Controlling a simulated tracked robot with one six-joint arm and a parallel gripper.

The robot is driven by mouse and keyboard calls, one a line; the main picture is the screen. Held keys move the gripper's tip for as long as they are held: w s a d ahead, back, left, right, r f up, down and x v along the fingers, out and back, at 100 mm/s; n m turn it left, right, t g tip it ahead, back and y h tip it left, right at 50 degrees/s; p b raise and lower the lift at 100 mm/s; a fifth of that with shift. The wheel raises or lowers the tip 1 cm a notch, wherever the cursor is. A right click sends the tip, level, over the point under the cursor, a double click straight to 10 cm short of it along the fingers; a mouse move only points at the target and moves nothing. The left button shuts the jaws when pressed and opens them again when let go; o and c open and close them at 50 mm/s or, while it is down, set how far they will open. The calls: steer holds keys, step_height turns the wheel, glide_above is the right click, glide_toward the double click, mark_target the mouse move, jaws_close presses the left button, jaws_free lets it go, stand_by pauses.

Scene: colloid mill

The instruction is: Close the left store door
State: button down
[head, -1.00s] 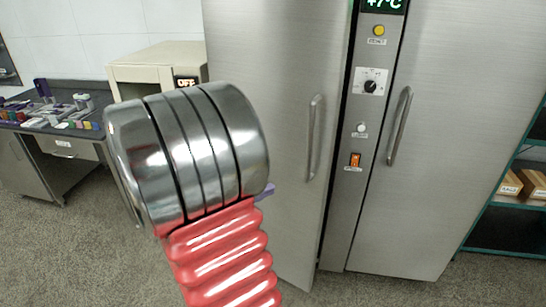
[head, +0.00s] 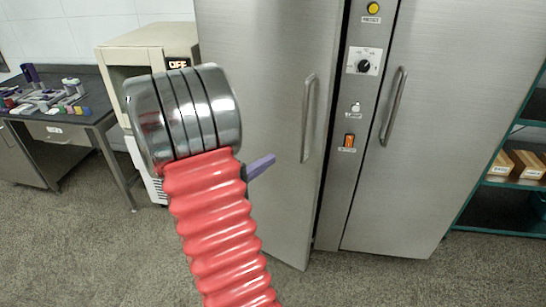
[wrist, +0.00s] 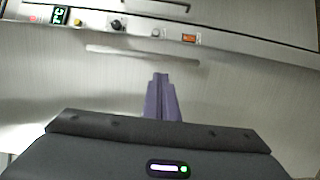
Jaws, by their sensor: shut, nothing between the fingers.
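The left store door (head: 262,60) is a tall brushed-steel panel with a vertical bar handle (head: 308,118). It stands slightly ajar: its lower edge juts forward of the cabinet, and a dark gap runs along its handle side. In the wrist view the door face (wrist: 235,95) fills the middle, turned sideways, with its handle (wrist: 140,53) beyond the fingertips. My gripper (head: 262,166) has purple fingers held together and empty, in front of the door's lower left part. The fingers also show in the wrist view (wrist: 161,85). I cannot tell whether they touch the door.
A control strip (head: 357,110) with knob, lamps and orange switch separates the right door (head: 440,110) from the left one. A beige machine (head: 150,48) and a cluttered desk (head: 75,118) stand at left. A green shelf (head: 500,195) stands at right. The floor ahead is clear.

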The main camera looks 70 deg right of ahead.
steer(key=x, duration=1.2)
steer(key=shift+s+d, duration=0.15)
steer(key=shift+d, duration=0.2)
